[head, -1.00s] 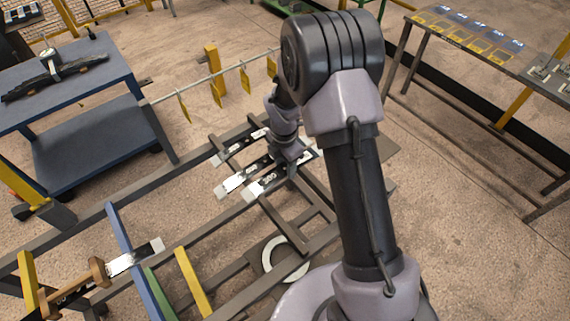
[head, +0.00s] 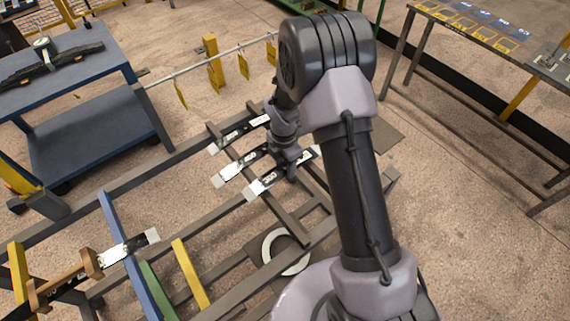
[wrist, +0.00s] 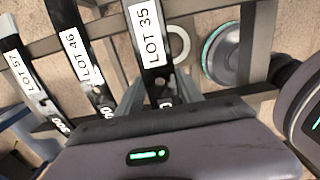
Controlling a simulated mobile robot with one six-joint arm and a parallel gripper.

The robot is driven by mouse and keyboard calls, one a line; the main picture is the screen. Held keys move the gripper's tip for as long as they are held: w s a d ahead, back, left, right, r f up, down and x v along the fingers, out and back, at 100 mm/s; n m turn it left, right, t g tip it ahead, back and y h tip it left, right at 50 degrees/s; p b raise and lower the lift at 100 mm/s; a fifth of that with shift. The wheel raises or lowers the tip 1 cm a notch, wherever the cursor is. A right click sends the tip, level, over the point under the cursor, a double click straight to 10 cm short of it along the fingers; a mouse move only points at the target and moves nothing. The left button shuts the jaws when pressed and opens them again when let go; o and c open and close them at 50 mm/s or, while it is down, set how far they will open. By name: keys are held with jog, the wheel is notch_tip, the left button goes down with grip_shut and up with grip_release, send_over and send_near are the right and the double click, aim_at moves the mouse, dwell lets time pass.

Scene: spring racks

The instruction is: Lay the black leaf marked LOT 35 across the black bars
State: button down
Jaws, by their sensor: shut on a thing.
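The black leaf marked LOT 35 (wrist: 148,45) has a white label and runs up the wrist view between my fingers. In the head view my gripper (head: 290,172) is at the nearest of three black leaves with pale ends, which I take to be this leaf (head: 268,183). The leaf lies over dark bars (head: 282,217) of the rack; whether it touches them I cannot tell. The leaves marked LOT 46 (wrist: 78,50) and LOT 57 (wrist: 22,72) lie to its left.
A blue bar (head: 125,245), a green bar (head: 160,290) and a yellow bar (head: 190,273) cross the rack at lower left, near another leaf (head: 125,247). A pale ring (head: 270,250) sits below. A blue cart (head: 85,75) stands at left, a table (head: 470,30) at upper right.

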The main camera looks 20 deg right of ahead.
jog(key=shift+f+b, duration=0.55)
jog(key=shift+f, duration=0.3)
jog(key=c, duration=0.7)
grip_release()
jog(key=r+p, duration=0.2)
jog(key=r, duration=0.6)
jog(key=r+p, duration=0.3)
jog(key=r, duration=0.6)
jog(key=shift+s+a+r+p, duration=0.1)
jog(key=shift+a+r+p, duration=0.1)
jog(key=shift+p, duration=0.15)
